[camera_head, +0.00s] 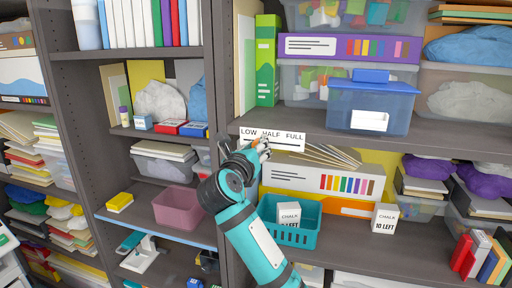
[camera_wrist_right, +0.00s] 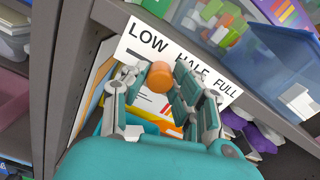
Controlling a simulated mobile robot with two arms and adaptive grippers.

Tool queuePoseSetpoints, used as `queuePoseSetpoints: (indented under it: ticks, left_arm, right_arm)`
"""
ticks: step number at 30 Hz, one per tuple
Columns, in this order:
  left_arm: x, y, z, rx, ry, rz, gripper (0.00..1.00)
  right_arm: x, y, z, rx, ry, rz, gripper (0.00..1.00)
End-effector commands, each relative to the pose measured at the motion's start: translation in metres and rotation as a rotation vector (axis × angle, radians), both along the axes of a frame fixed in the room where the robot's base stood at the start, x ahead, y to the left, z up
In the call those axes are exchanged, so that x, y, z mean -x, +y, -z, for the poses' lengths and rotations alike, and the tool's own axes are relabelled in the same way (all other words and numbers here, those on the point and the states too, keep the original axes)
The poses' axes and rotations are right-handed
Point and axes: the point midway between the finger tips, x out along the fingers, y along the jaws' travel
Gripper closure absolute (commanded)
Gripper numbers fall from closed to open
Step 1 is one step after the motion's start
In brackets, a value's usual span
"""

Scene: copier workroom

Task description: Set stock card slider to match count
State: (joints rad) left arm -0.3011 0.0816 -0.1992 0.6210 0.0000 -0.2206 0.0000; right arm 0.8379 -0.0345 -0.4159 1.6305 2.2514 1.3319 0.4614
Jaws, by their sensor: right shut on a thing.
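The white stock card (camera_head: 285,136) is on the shelf edge, printed LOW, HALF and FULL from left to right. It is large in the right wrist view (camera_wrist_right: 135,50). The slider's round orange knob (camera_wrist_right: 160,77) lies in front of the card, between the fingers of my right gripper (camera_wrist_right: 161,92). That gripper (camera_head: 263,146) is shut on the knob, near HALF in the head view; the fingers hide the exact mark. A white box (camera_head: 384,218) reads CHALK, 10 LEFT. Another chalk box (camera_head: 289,214) stands in a teal basket (camera_head: 292,237). My left gripper is out of view.
A blue-lidded bin (camera_head: 371,106) stands on the shelf above, right of the card. A long white box with colour stripes (camera_head: 300,177) is below the card. A grey upright (camera_head: 222,70) is close to the left. A pink bin (camera_head: 178,208) sits further left.

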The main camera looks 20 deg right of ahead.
Motion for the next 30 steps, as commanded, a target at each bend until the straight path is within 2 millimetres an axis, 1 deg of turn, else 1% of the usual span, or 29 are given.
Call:
queuePoseSetpoints:
  ticks: [4,9,12,19,20,21,24,25,30]
  left_arm:
    - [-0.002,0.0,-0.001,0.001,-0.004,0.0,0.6]
    - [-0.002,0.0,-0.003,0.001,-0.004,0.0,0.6]
    - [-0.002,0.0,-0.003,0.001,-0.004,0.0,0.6]
    - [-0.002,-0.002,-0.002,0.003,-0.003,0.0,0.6]
    - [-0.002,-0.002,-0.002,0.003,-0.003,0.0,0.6]
    - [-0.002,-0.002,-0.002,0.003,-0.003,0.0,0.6]
    - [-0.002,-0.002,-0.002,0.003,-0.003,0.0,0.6]
    - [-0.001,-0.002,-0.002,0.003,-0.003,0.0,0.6]
    - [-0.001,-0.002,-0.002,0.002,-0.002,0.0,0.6]
  right_arm:
    - [0.001,-0.002,0.001,-0.002,0.001,0.001,1.0]
    - [0.014,-0.02,0.001,-0.005,0.001,-0.001,1.0]
    - [0.017,-0.025,0.001,-0.002,0.001,0.001,1.0]
    - [0.017,-0.026,0.001,-0.001,0.001,0.001,1.0]
    - [0.017,-0.026,0.001,-0.001,0.001,0.001,0.72]
    - [0.017,-0.026,0.001,-0.001,0.001,0.001,0.67]
    - [0.017,-0.025,0.001,0.0,0.001,0.001,0.54]
    - [0.017,-0.025,0.001,0.0,0.001,0.001,0.51]
    - [0.017,-0.025,0.0,0.0,0.001,0.001,0.51]
